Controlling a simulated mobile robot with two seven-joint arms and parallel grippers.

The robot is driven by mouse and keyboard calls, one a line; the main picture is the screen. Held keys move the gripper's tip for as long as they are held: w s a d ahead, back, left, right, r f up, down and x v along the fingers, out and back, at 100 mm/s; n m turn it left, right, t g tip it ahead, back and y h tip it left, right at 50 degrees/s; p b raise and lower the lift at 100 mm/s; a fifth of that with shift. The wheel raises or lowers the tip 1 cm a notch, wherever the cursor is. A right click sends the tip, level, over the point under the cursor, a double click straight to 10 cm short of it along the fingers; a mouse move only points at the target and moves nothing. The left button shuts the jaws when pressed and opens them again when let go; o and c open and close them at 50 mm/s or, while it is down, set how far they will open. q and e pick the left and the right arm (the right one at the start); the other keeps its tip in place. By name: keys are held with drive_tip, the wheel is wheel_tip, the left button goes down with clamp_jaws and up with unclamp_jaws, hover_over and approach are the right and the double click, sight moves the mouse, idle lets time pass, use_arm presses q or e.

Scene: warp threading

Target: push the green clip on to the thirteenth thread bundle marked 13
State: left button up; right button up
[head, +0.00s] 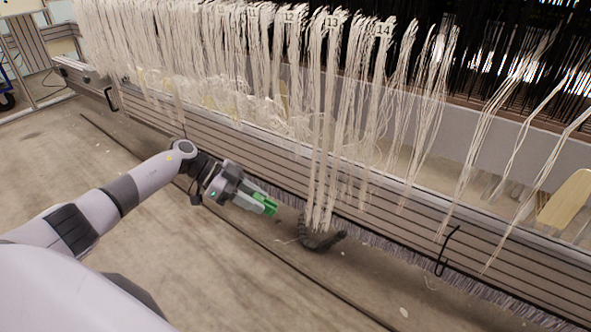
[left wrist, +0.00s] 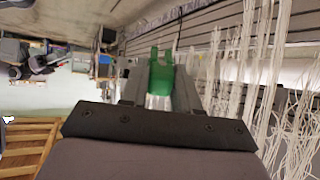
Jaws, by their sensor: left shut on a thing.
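My left gripper (head: 247,198) is shut on the green clip (head: 262,204), left of the hanging threads in the head view. In the left wrist view the green clip (left wrist: 161,72) sticks out beyond the fingers of my left gripper (left wrist: 158,92). The thread bundle marked 13 (head: 318,120) hangs from the loom, its tag near the top. Its lower end seems to reach a dark bundled object (head: 321,238) near the floor. The clip is apart from the bundle, with a gap between them. My right gripper is not in view.
Other bundles hang close on both sides, including those tagged 12 (head: 290,50) and 14 (head: 383,60). A slatted loom beam (head: 250,152) runs behind the threads. A black hook (head: 445,250) stands out at the right. The floor (head: 160,240) in front is mostly clear.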

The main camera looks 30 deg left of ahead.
use_arm(q)
drive_tip(key=a+r+n+t+y, duration=0.3)
drive_tip(key=r+n+t+y, duration=0.3)
drive_tip(key=n+t, duration=0.3)
drive_tip(key=shift+w+a+r+n, duration=0.25)
drive_tip(key=shift+r+n, duration=0.15)
drive_tip(key=shift+n, duration=0.1)
drive_tip(key=shift+d+f+t, duration=0.15)
drive_tip(key=shift+d+t, duration=0.05)
drive_tip(key=shift+t, duration=0.1)
